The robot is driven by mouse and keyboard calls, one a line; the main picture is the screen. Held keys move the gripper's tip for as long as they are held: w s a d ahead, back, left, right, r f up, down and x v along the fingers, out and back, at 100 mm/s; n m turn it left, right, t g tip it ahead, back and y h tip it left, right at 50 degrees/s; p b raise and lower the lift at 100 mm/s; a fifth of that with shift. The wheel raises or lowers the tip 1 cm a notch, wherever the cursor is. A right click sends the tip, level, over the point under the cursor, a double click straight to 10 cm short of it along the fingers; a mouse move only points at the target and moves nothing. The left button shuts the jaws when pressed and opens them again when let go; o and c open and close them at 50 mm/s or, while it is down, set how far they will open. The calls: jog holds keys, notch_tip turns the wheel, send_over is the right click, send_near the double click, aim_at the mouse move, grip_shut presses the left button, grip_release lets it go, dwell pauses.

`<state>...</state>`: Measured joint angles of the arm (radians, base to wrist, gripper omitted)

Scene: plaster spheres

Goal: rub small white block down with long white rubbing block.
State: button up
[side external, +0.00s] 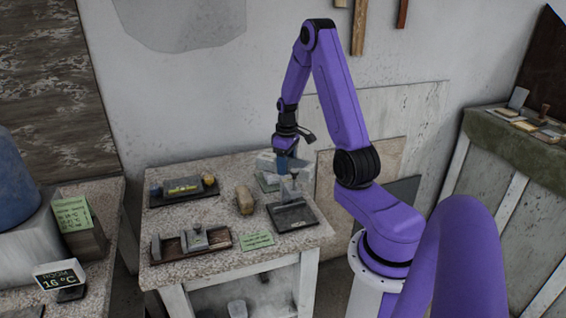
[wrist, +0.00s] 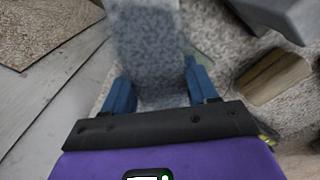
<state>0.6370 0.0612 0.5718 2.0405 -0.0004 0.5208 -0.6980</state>
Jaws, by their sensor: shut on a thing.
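My gripper (side external: 288,160) is above the back right part of the speckled table. In the wrist view its blue fingers (wrist: 160,92) are shut on a long, pale grey speckled block (wrist: 147,45), which looks like the long white rubbing block. The block runs away from the fingers past the top edge of the frame. In the side view it is small and partly hidden by the gripper. I cannot tell whether it touches anything beneath. A small grey-white block (side external: 194,239) sits in the brown tray at the front left; I cannot tell if it is the small white block.
A dark plate (side external: 296,217) with a grey upright piece lies just in front of my gripper. A brown block (side external: 244,199) is mid-table; it also shows in the wrist view (wrist: 273,78). A dark tray (side external: 160,198) holds a yellow item. A green note (side external: 257,240) lies at the front edge.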

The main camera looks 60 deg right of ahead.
aim_at(275, 158)
jog(key=shift+f, duration=0.1)
jog(key=shift+w+r, duration=0.2)
jog(key=shift+w, duration=2)
jog(key=shift+s+r, duration=0.1)
jog(key=shift+s, duration=0.05)
jog(key=shift+s+r, duration=0.35)
jog(key=shift+s, duration=0.2)
jog(key=shift+s+r, duration=0.3)
jog(key=shift+s, duration=0.2)
jog(key=shift+r, duration=1.25)
